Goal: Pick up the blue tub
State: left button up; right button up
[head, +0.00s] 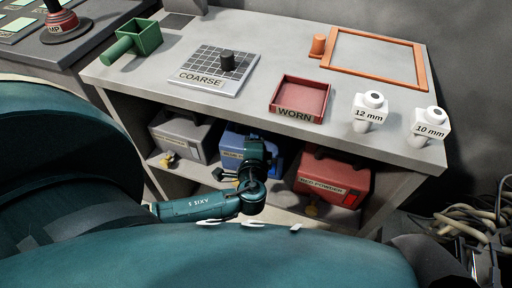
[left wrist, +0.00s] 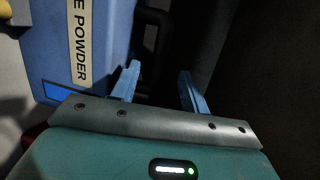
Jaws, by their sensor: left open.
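The blue tub (head: 232,137) stands on the shelf under the worktop, between a grey tub and a red tub. My left arm covers part of it in the head view. In the left wrist view the tub (left wrist: 104,50) fills the left side, with a label ending in "E POWDER" and a dark handle (left wrist: 148,22) on its side. My left gripper (left wrist: 158,75) is open, its two fingers pointing toward the tub's handle side. The handle's lower part shows between the fingers, and I cannot tell whether they touch it. My right gripper is not in view.
The grey tub (head: 184,137) and the red tub (head: 334,180) flank the blue one closely. The worktop edge (head: 300,132) overhangs the shelf. On top are a COARSE grid plate (head: 212,72), a WORN red tray (head: 325,103) and two white fittings. Cables lie at right.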

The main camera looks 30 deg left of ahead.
pick_arm(q)
jog(key=x, duration=0.5)
jog(key=shift+w+d+f+b, duration=0.1)
jog(key=shift+w+d+b, duration=0.1)
jog(key=shift+b, duration=0.1)
jog(key=shift+c, duration=0.2)
grip_shut()
